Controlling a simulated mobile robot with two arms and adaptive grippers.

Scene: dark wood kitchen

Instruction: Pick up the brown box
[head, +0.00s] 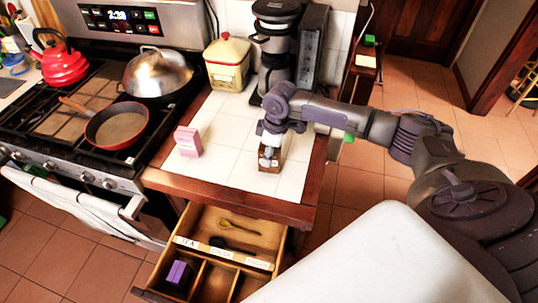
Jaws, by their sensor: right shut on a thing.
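The brown box (269,160) is small, with a pale label on its front, and is at the front right of the white tiled counter (222,170). My right gripper (270,147) comes down on it from above and is shut on it. The gripper and wrist hide the top of the box. I cannot tell whether the box touches the counter or is just above it. My left gripper is not in view.
A pink box (187,141) stands left on the counter. A coffee machine (275,45) and a yellow canister (227,63) stand at the back. An open drawer (229,229) juts out below. A stove with a red pan (117,125) is at left.

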